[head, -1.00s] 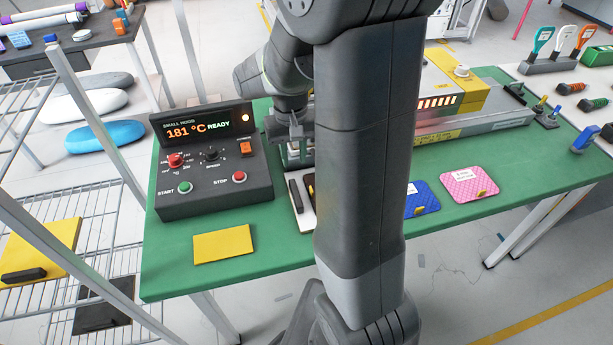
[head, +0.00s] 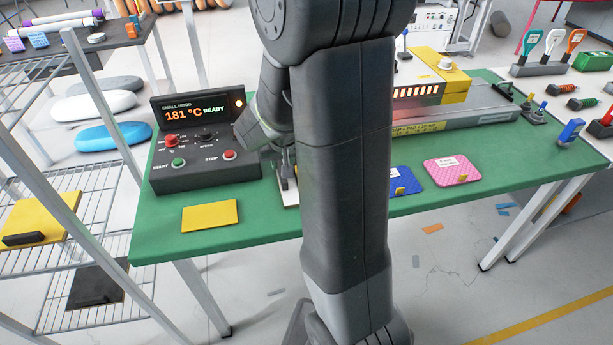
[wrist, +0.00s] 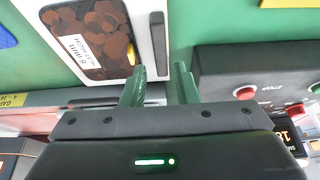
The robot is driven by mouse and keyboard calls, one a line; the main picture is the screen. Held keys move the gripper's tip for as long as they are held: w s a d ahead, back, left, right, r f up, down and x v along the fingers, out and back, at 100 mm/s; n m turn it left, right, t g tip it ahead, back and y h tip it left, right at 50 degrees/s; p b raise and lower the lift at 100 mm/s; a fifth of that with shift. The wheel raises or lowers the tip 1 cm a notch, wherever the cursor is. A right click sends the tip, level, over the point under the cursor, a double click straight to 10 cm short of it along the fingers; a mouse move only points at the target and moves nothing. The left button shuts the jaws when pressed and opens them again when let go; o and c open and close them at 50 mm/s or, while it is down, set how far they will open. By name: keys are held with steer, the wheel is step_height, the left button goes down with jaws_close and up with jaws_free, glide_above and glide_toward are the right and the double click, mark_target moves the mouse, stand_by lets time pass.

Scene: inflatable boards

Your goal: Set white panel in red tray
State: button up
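A white panel (wrist: 137,20) with a dark bar handle (wrist: 157,32) lies on the green table in the wrist view. In the head view only a strip of the white panel (head: 289,194) shows beside my arm. My gripper (wrist: 160,72) is open, its green fingers apart, just short of the handle and roughly in line with it. In the head view my gripper (head: 286,178) is low over the panel. I see no red tray in these frames.
The control box (head: 205,150), reading 181 °C READY, stands left of my gripper. A yellow sheet (head: 210,215) lies at the table's front. Blue (head: 405,181) and pink (head: 453,171) pieces lie to the right. The wire rack (head: 75,200) at left holds a yellow panel (head: 40,217).

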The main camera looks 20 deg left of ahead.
steer(key=shift+x, duration=3.1)
steer(key=shift+w+a+r, duration=0.1)
steer(key=shift+w+a, duration=0.05)
steer(key=shift+f, duration=0.2)
jaws_close()
